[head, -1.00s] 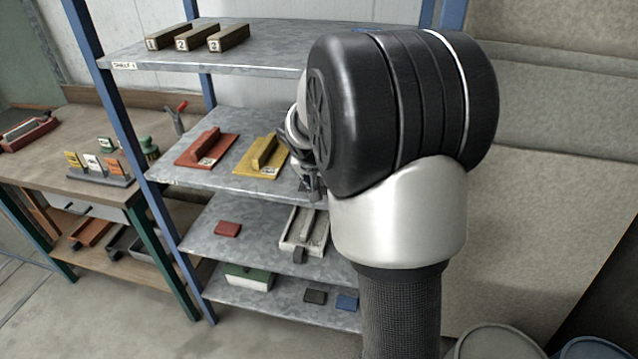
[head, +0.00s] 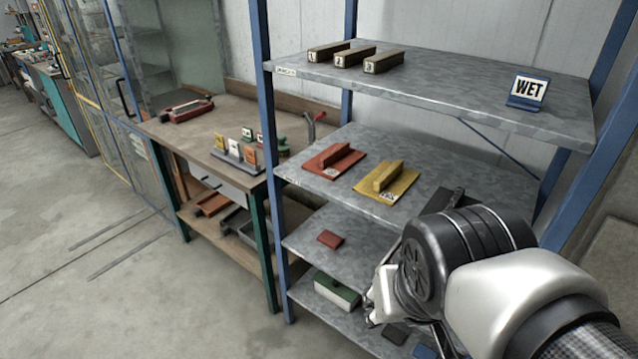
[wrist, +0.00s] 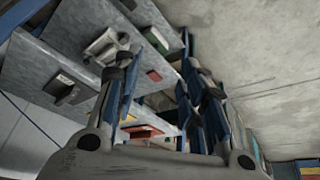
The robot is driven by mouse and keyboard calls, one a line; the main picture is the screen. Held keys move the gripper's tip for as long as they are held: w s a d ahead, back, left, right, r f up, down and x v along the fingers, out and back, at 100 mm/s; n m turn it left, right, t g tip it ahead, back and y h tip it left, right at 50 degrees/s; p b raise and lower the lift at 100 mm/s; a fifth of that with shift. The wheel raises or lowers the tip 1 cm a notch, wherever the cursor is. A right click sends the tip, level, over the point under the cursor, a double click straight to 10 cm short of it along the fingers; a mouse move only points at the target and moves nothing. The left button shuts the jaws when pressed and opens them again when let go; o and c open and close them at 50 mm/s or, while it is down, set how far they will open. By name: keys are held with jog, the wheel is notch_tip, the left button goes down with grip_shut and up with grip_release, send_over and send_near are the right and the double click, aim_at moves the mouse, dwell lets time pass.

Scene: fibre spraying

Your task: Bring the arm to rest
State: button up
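My arm (head: 520,285) reaches in from the lower right of the head view, in front of the lower shelves of the rack. In the wrist view my gripper (wrist: 164,74) has its two fingers apart, with shelf and floor showing between them. I see nothing held. In the head view the fingers are mostly hidden behind the wrist joint, and the arm covers the right part of the lower shelves.
The metal rack (head: 440,95) holds numbered bars, a WET sign (head: 526,92), a red float (head: 333,158), a yellow float (head: 388,181) and a green-white block (head: 337,289). A workbench (head: 190,140) stands left. The floor (head: 130,270) at lower left is clear.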

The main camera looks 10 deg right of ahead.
jog(key=shift+n+y, duration=0.5)
jog(key=shift+n, duration=0.4)
jog(key=s+a, duration=0.1)
jog(key=s, duration=0.1)
jog(key=s+a, duration=0.1)
jog(key=a, duration=0.1)
jog(key=shift+s+f, duration=0.4)
jog(key=shift+d, duration=0.1)
